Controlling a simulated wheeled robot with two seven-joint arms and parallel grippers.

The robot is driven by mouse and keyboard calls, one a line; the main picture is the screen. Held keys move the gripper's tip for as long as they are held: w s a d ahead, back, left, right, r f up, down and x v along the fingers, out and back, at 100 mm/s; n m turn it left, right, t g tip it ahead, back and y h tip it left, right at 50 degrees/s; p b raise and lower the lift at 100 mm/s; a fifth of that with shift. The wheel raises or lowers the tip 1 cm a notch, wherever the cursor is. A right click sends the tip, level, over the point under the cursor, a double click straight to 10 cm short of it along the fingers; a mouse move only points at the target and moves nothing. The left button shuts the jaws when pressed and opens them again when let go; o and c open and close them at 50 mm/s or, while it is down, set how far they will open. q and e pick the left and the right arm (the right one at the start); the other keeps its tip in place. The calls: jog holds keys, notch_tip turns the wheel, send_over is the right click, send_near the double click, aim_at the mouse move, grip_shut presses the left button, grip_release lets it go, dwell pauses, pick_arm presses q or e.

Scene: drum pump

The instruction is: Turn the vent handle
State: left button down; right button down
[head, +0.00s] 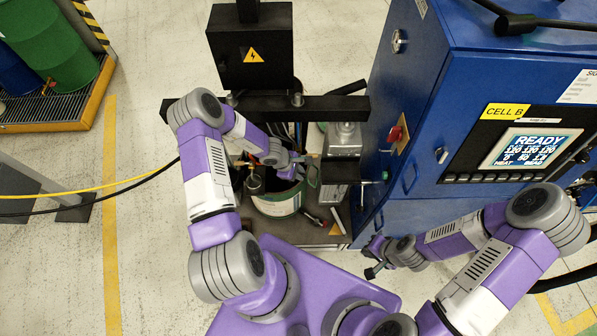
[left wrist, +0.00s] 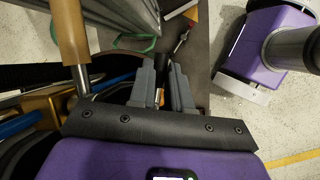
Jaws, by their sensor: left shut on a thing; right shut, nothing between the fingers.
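My left gripper (head: 302,168) is above the open top of a pale drum with a green band (head: 278,202), beside the grey pump housing (head: 342,155). The left wrist view shows its two grey fingers (left wrist: 164,70) close together on a narrow part, taken to be the vent handle, which the fingers mostly hide. I cannot make out the handle's shape or angle. My right gripper (head: 373,268) is shut and empty, low in front of the blue cabinet and apart from the drum.
The blue cabinet (head: 405,130) with a lit display (head: 530,147) stands at right. A dark crossbar (head: 330,108) and an electrical box (head: 250,50) lie behind the drum. Tools (head: 322,220) lie on the dark base. A green barrel (head: 50,40) stands far left. Floor at left is partly clear, crossed by cables.

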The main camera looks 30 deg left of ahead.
pick_arm(q)
jog(key=c, duration=1.4)
grip_release()
jog(key=shift+o, duration=0.2)
jog(key=shift+a+r, duration=0.1)
jog(key=p+v, duration=0.2)
jog(key=v, duration=0.5)
jog(key=shift+r+p, duration=0.2)
jog(key=shift+p, duration=0.15)
